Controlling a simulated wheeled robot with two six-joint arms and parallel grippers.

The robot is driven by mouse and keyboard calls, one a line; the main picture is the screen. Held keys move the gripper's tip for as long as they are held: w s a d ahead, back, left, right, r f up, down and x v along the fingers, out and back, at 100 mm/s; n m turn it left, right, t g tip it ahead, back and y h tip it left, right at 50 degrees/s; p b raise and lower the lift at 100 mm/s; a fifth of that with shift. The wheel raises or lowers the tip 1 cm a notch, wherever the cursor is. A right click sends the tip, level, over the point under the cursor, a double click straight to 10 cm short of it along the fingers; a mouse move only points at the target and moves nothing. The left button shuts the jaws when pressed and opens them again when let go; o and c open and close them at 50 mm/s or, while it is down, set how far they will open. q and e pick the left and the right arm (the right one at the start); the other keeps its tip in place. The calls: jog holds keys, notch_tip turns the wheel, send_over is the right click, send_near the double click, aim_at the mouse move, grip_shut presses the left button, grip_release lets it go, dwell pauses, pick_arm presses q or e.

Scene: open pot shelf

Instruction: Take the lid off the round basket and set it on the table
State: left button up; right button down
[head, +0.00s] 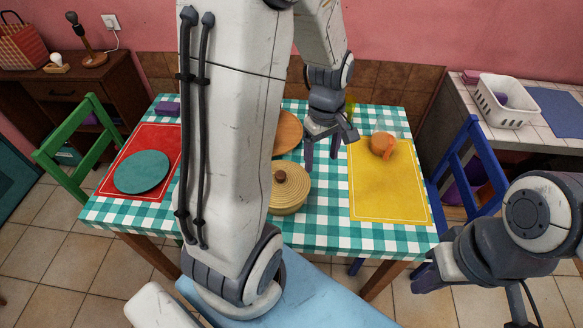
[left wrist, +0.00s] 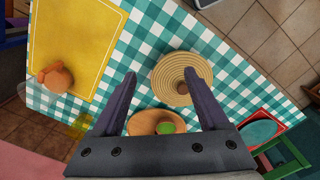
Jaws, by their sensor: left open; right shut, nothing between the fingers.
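The round basket (head: 290,205) is a tan woven one on the checked table (head: 318,232). Its lid (head: 296,186) is on it, with a brown knob (head: 280,176) on top. My left arm hides part of the basket's left side in the head view. The left wrist view shows the lid from above (left wrist: 170,68), with the knob (left wrist: 182,88) by one finger's tip in the picture. My left gripper (head: 322,153) is open and empty, above the table behind and right of the basket. My right gripper (head: 425,278) is shut and empty, at the table's front right.
A red mat (head: 150,140) with a teal plate (head: 142,172) lies to the left. A round wooden board (head: 288,132) is behind the basket. Checked cloth is bare in front of the basket.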

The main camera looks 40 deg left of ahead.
pick_arm(q)
jog(key=a+f+n, duration=0.5)
jog(key=a+n, duration=0.3)
jog(key=a, duration=0.4)
send_over(282, 174)
notch_tip(282, 174, down, 4)
jog(key=shift+s+f, duration=0.1)
jog(key=shift+s, duration=0.05)
notch_tip(282, 174, down, 4)
jog(key=shift+f+p, duration=0.15)
jog(key=shift+p, duration=0.65)
jog(key=shift+f, duration=0.7)
grip_shut()
